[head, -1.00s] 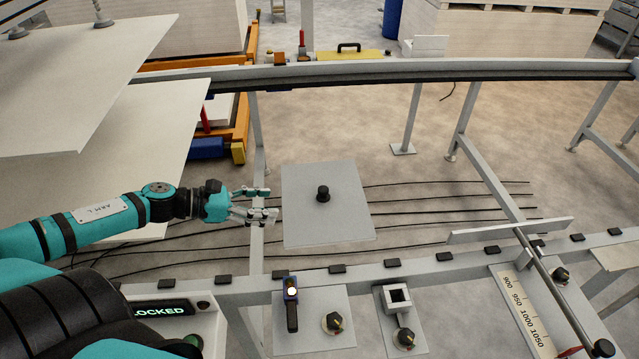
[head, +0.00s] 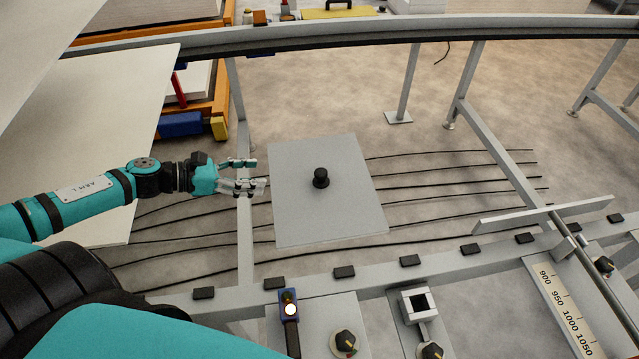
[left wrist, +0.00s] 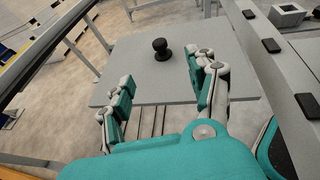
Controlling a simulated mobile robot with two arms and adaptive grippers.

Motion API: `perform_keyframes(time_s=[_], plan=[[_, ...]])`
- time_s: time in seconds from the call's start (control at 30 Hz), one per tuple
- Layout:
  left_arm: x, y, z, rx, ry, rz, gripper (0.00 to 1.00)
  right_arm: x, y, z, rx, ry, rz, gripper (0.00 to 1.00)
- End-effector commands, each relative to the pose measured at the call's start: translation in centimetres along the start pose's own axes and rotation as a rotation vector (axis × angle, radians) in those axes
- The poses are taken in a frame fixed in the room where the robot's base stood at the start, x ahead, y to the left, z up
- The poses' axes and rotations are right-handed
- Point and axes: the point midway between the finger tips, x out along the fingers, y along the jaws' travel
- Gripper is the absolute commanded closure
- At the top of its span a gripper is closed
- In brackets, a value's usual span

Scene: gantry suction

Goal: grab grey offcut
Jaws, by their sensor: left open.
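The grey offcut (head: 298,218) is a flat, roughly square light-grey panel with a black knob (head: 320,178) near its middle. It lies across thin dark lines beyond the front rail. My left gripper (head: 258,175) is open and empty at the offcut's left edge, its fingers pointing right. In the left wrist view the offcut (left wrist: 225,62) spreads out beyond the two parted fingers (left wrist: 164,72), with the knob (left wrist: 161,50) upright between and past them. I cannot tell whether a finger touches the edge. My right gripper is not in view.
A front rail (head: 317,278) with several black pads runs near me. A blue-and-black device (head: 289,310) and a square-topped fixture (head: 418,306) stand along it. A large pale sheet (head: 110,120) is at the left. A long beam (head: 350,36) crosses the back.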

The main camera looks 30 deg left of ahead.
Motion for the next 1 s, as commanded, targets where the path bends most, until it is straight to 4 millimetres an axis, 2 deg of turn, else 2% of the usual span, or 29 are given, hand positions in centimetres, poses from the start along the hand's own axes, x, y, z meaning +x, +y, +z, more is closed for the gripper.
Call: perform_keyframes(time_s=[0.4, 1.0], plan=[[4.6, 0.1, 0.2, 0.005, -0.004, 0.000, 0.41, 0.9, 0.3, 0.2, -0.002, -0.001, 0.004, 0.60], [11.5, 0.1, 0.3, 0.001, -0.002, 0.000, 0.41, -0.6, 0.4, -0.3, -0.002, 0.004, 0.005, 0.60]])
